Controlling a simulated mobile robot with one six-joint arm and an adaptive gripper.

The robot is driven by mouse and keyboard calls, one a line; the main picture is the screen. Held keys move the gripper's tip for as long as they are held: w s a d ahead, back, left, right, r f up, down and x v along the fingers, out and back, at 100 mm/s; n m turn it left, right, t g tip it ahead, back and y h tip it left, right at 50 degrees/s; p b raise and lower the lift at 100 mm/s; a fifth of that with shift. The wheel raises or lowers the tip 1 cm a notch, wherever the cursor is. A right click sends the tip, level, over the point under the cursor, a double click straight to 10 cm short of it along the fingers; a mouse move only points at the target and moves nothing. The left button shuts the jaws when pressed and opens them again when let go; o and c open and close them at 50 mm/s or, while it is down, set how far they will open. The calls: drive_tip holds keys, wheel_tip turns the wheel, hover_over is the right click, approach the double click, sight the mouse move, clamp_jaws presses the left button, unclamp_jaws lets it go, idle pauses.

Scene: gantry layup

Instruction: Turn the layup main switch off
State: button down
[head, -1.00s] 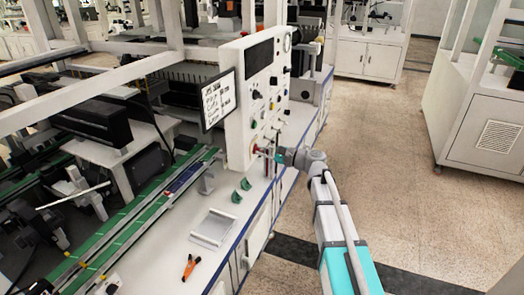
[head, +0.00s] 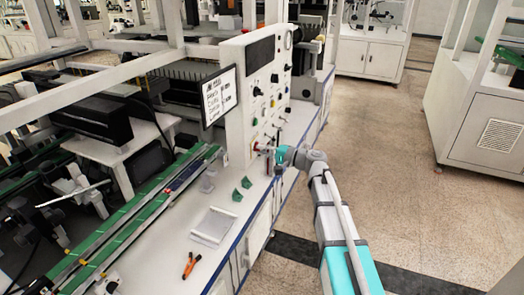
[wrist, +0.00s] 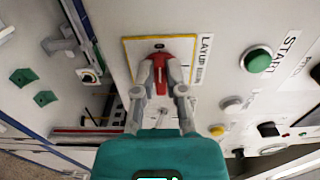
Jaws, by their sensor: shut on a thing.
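The layup main switch is a red handle (wrist: 160,72) on a yellow-edged plate (wrist: 128,58), beside a label (wrist: 205,60) reading LAYUP and a second, small word. My gripper (wrist: 160,66) is shut on the red handle, with one finger on each side of it. The handle lies parallel to the label's line of text. In the head view, my gripper (head: 265,150) reaches the lower part of the upright white control panel (head: 237,130) from the right. There the handle is small and partly hidden by the gripper.
A green START button (wrist: 257,60) and several other knobs and buttons sit close by on the panel. A screen (head: 219,95) stands at the panel's left. Green blocks (head: 241,188), a clear tray (head: 213,226) and orange-handled pliers (head: 191,265) lie on the bench below. Floor at right is clear.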

drive_tip(key=shift+w, duration=0.1)
idle(0.3)
drive_tip(key=c, duration=0.7)
unclamp_jaws()
drive_tip(key=shift+d, duration=0.1)
drive_tip(key=v, duration=1.2)
drive_tip(key=s+f+n+g+h+p, duration=0.3)
drive_tip(key=s+f+g+h, duration=0.1)
drive_tip(key=s+f+h, duration=0.55)
drive_tip(key=s+d+f+n+g+h+p, duration=0.1)
drive_tip(key=s+d+f+g+h+p, duration=0.1)
drive_tip(key=s+d+h, duration=0.5)
drive_tip(key=s+d+f, duration=0.1)
drive_tip(key=s+d, duration=0.2)
drive_tip(key=s, duration=0.1)
drive_tip(key=shift+d+f, duration=0.25)
drive_tip(key=shift+d, duration=0.05)
